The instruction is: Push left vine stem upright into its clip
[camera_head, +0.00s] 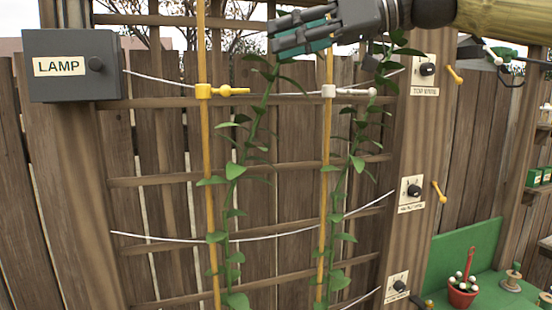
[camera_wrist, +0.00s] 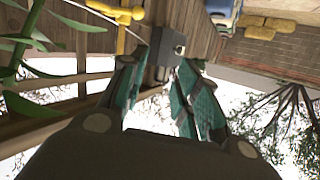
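The left vine stem (camera_head: 232,190) is green and leafy. It leans right at the top, away from the left yellow cane (camera_head: 206,180). The yellow clip (camera_head: 203,91) sits on that cane with its arm pointing right; the upper stem is right of the clip, not in it. A yellow clip also shows in the wrist view (camera_wrist: 115,12), with green leaves (camera_wrist: 30,60) at left. My gripper (camera_head: 272,36) is above and right of the clip, pointing left near the stem's top. Its teal-padded fingers (camera_wrist: 172,72) are apart with nothing visible between them.
The right vine stem (camera_head: 345,185) leans right of its own cane, which carries a white clip (camera_head: 328,91). A grey LAMP box (camera_head: 72,65) is at left. Slack white wires (camera_head: 170,240) cross the wooden trellis. Knob plates (camera_head: 411,193) line the right post.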

